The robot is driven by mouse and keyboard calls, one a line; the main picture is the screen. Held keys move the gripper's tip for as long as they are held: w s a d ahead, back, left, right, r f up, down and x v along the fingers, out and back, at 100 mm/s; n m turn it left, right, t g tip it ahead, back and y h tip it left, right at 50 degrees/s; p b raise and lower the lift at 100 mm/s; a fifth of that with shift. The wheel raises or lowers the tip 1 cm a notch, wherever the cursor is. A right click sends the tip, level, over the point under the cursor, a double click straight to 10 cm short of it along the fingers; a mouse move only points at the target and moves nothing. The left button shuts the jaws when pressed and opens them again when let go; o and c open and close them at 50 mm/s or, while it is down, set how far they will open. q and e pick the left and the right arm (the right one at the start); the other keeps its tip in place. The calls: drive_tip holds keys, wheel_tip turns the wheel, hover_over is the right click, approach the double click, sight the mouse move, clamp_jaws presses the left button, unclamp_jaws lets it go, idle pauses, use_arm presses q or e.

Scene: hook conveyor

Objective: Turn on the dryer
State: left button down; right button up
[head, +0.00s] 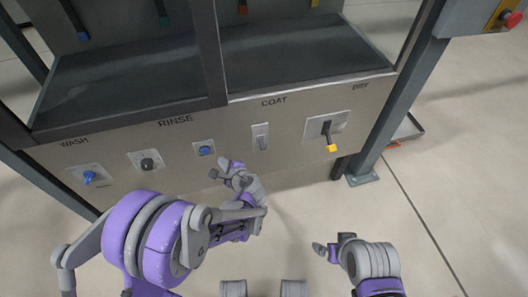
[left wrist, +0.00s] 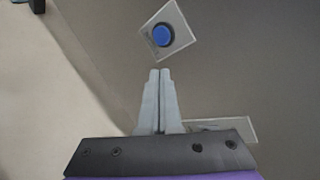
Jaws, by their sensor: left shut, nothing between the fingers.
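The dryer control under the DRY label looks like a lever (head: 328,130) with a yellow tip on a pale plate, at the right end of the panel (head: 290,155). My left gripper (head: 222,169) is in front of the panel, just below the blue push button (head: 205,149) and left of the lever. In the left wrist view its fingers (left wrist: 159,75) are shut and empty, pointing towards the blue button (left wrist: 163,35) but apart from it in the picture. My right gripper (head: 325,248) is low on the right, over the floor and away from the panel; its fingers are too small to judge.
A toggle switch (head: 261,137) sits between the button and the lever. A black knob (head: 147,163) and a blue-handled valve (head: 89,178) are further left. A grey post (head: 390,110) stands right of the panel. Open floor (head: 460,180) lies beyond it.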

use_arm(q)
drive_tip(key=w+d+f+m+t+p, duration=0.3)
drive_tip(key=d+f+m+t, duration=0.1)
drive_tip(key=d+m, duration=0.45)
drive_tip(key=m+t+h+p, duration=0.2)
drive_tip(key=m+t, duration=0.2)
drive_tip(key=m, duration=0.2)
approach(262, 145)
drive_tip(key=f, duration=0.1)
drive_tip(key=s+f, duration=0.1)
drive_tip(key=d+f, duration=0.1)
drive_tip(key=shift+s+f, duration=0.15)
drive_tip(key=shift+s, duration=0.2)
use_arm(e)
wheel_tip(262, 145, up, 6)
drive_tip(key=shift+s, duration=0.25)
use_arm(q)
drive_tip(key=x, duration=1)
drive_tip(key=shift+a, duration=0.15)
use_arm(e)
drive_tip(key=shift+r, duration=0.1)
